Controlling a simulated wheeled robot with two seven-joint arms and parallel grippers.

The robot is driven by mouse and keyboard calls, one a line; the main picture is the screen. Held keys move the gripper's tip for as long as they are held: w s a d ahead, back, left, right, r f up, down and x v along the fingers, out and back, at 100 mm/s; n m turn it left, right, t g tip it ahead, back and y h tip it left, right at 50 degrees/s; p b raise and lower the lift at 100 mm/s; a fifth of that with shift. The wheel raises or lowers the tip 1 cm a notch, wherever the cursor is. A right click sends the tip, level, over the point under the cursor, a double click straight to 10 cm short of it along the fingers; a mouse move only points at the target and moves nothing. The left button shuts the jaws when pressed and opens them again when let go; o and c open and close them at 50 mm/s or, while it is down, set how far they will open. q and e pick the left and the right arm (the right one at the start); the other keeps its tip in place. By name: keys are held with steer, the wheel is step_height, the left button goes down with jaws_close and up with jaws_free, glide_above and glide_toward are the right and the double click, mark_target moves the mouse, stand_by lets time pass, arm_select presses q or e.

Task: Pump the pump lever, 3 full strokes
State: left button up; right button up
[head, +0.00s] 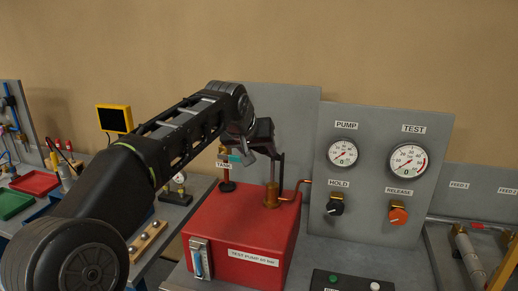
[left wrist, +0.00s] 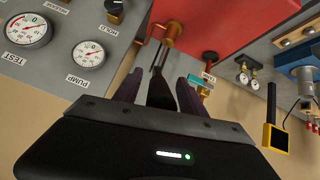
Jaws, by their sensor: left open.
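The red test pump box (head: 240,225) stands on the bench, with a brass pump cylinder (head: 270,193) on its top. The dark pump lever (head: 282,168) rises upright beside the cylinder. My left gripper (head: 268,146) is above the pump, at the lever's upper part, which it partly hides. In the left wrist view the open fingers of the left gripper (left wrist: 160,86) stand on either side of the lever (left wrist: 158,62). Contact with it cannot be told. The red box also shows there (left wrist: 205,25). My right gripper is not in view.
A grey panel (head: 375,240) right of the pump holds the PUMP gauge (head: 342,153), TEST gauge (head: 408,161), HOLD knob (head: 335,206) and orange RELEASE knob (head: 397,215). A TANK fitting (head: 226,187) stands left of the cylinder. A copper pipe (head: 300,186) runs toward the panel.

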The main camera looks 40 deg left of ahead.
arm_select(q)
steer(key=shift+c, duration=0.3)
jaws_close()
stand_by(1.0)
